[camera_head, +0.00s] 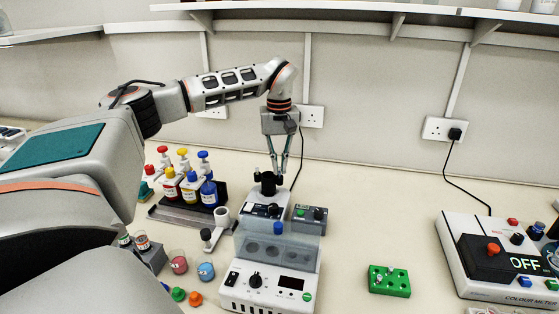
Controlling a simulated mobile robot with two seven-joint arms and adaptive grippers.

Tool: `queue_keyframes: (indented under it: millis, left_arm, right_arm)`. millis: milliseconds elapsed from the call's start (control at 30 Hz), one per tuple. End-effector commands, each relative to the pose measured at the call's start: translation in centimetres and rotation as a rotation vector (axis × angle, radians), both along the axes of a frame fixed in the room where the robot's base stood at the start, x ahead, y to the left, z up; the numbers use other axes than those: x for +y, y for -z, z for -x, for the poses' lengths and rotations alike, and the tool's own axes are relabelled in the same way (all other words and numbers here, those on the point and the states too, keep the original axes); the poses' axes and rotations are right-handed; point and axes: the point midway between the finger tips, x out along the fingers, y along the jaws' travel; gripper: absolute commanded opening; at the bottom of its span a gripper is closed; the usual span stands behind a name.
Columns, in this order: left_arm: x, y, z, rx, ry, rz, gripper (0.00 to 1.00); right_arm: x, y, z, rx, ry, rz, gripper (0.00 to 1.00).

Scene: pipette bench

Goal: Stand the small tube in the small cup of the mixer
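The mixer (262,211) is a small white device with a dark top (268,188) standing behind the clear-fronted white machine. My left gripper (279,172) points down just above the mixer's dark top. Its two slim fingers come close together at the tips; the gap and anything between them are too small to make out. A small dark upright piece (257,174) shows at the left of the mixer's top; I cannot tell whether it is the tube or part of the mixer. The small cup's opening cannot be made out. My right gripper is out of view.
A white machine with a dial and display (268,284) stands in front of the mixer. Pump bottles (208,193) stand at left. A green rack (390,281) and the colour meter (493,277) are at right.

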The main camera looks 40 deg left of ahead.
Motion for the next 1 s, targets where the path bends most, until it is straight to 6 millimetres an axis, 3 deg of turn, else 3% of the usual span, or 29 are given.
queue_keyframes:
  millis: [767, 800, 833, 1000]
  left_arm:
    - [0.0, 0.84, 0.02, 0.001, 0.0, -0.001, 0.02]
    - [0.0, 0.79, 0.0, 0.0, 0.0, 0.0, 0.18]
    - [0.0, 0.78, 0.0, 0.0, 0.0, 0.0, 0.26]
    - [0.0, 0.77, 0.01, 0.0, 0.0, 0.0, 0.27]
  right_arm:
    - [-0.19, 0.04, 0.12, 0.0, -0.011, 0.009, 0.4]
    - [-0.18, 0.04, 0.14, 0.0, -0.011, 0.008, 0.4]
    - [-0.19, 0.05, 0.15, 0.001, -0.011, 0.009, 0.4]
    - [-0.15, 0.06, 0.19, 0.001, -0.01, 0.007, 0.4]
